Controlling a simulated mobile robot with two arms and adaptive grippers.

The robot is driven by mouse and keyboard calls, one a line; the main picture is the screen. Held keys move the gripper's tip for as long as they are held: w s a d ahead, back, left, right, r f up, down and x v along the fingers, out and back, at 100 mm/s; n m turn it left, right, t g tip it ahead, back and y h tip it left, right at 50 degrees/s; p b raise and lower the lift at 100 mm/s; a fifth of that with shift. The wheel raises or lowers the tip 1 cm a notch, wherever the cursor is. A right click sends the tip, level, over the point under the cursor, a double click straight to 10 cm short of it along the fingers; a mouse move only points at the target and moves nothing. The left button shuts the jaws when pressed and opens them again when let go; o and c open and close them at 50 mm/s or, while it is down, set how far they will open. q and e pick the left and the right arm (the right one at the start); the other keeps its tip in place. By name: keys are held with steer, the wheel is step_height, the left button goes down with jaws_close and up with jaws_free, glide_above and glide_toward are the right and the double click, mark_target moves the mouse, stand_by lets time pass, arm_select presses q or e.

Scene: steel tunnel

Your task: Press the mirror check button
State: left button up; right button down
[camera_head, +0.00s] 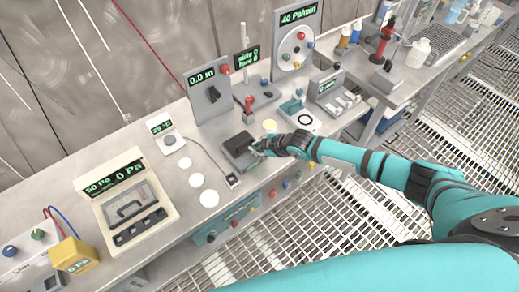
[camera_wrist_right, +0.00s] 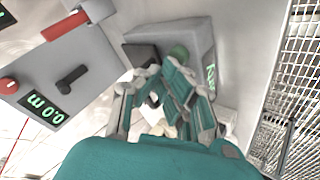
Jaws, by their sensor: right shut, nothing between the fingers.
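A small grey box with a dark top (camera_head: 238,144) stands on the bench in the head view. My left gripper is not in view.
A 0.0 m panel (camera_head: 209,98) stands behind the box, and a red-handled lever (camera_head: 249,108) stands behind it too. A cabled handset (camera_head: 232,180) lies in front. A pressure gauge case (camera_head: 127,205) is at left. White discs (camera_head: 197,180) lie on the bench.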

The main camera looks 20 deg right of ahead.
steer(key=shift+r+p, duration=0.65)
steer(key=shift+r, duration=0.15)
step_height(320, 180, up, 5)
steer(key=p, duration=0.4)
stand_by(0.6)
